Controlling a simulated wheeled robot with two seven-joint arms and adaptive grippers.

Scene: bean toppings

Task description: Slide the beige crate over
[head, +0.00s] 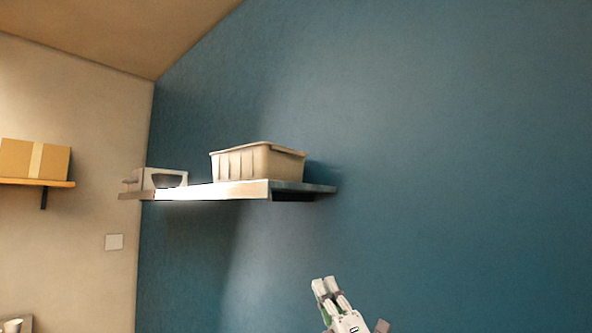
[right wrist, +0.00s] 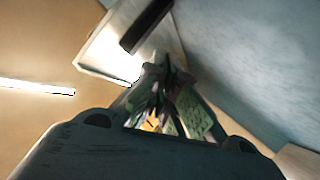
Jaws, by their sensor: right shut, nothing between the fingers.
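The beige crate (head: 245,164) stands upright on the right part of a wall shelf (head: 225,190) in the head view. My right gripper (head: 325,285) is shut and empty, below and to the right of the shelf, apart from the crate. In the right wrist view my right gripper's fingers (right wrist: 160,95) point up toward the shelf's underside (right wrist: 120,35). The crate cannot be made out in that view. My left gripper is not in view.
A cardboard box (head: 35,159) stands on another shelf (head: 38,183) at the far left. The blue wall (head: 450,150) right of the shelf is bare.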

